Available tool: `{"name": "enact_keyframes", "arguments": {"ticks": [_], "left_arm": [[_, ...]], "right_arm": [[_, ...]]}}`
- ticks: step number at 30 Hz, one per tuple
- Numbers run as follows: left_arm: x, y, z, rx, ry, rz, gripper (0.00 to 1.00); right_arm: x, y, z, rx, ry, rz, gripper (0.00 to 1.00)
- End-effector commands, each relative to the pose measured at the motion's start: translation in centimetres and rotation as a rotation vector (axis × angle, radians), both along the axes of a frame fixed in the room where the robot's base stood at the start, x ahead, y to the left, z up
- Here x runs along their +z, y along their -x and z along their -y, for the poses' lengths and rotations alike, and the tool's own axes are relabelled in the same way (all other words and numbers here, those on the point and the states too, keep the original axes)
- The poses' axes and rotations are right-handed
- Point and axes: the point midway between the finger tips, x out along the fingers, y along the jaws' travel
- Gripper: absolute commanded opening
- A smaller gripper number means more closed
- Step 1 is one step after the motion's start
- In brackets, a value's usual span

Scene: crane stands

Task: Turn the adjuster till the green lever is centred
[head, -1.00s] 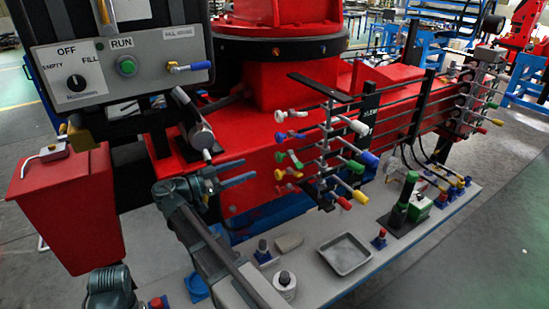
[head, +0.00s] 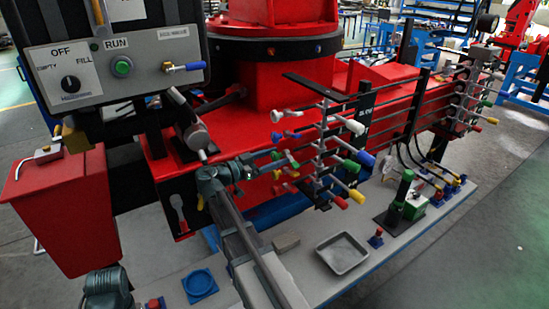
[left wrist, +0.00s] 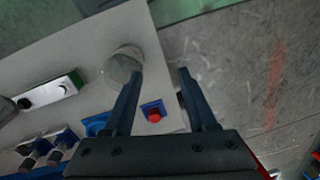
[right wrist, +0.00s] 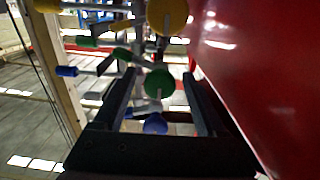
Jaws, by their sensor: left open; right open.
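The near lever rack stands at the middle of the head view, with a green lever (head: 351,166) pointing to the lower right among white, blue, yellow and red ones. A green adjuster knob (right wrist: 158,83) is on the rack's near side. My right gripper (right wrist: 163,103) is open, its fingers either side of this knob in the right wrist view; contact cannot be told. A blue knob (right wrist: 155,123) also shows between the fingers. In the head view my right fingers partly cover the knobs. My left gripper (left wrist: 158,78) is open and empty, beside a red button (left wrist: 154,113).
A red machine body (right wrist: 255,80) is close beside my right gripper. A grey tray (head: 342,253) and a green-handled lever (head: 403,188) stand on the grey platform. A far lever rack (head: 470,100) is at right. A control panel (head: 110,65) and red bin (head: 60,210) are at left.

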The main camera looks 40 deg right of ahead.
Motion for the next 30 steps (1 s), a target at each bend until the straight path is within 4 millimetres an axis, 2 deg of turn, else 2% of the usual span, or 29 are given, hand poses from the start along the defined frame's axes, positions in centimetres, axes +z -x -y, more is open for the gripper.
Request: {"name": "enact_keyframes", "arguments": {"ticks": [4, 5, 15, 17, 25, 30], "left_arm": [[0.0, 0.0, 0.0, 0.0, 0.0, 0.0, 0.57], [0.0, 0.0, 0.0, 0.0, 0.0, 0.0, 0.57], [0.0, 0.0, 0.0, 0.0, 0.0, 0.0, 0.57], [0.0, 0.0, 0.0, 0.0, 0.0, 0.0, 0.57], [0.0, 0.0, 0.0, 0.0, 0.0, 0.0, 0.57], [0.0, 0.0, 0.0, 0.0, 0.0, 0.0, 0.57]], "right_arm": [[0.0, 0.0, 0.0, 0.0, 0.0, 0.0, 0.74], [0.0, 0.0, -0.01, 0.0, 0.0, 0.0, 0.7], [0.0, 0.01, -0.03, 0.0, 0.0, 0.0, 0.09], [0.0, 0.01, -0.03, 0.0, 0.0, 0.0, 0.0], [0.0, 0.01, -0.03, 0.0, -0.002, -0.019, 0.0], [0.0, 0.01, -0.04, 0.0, -0.01, -0.089, 0.0]]}}
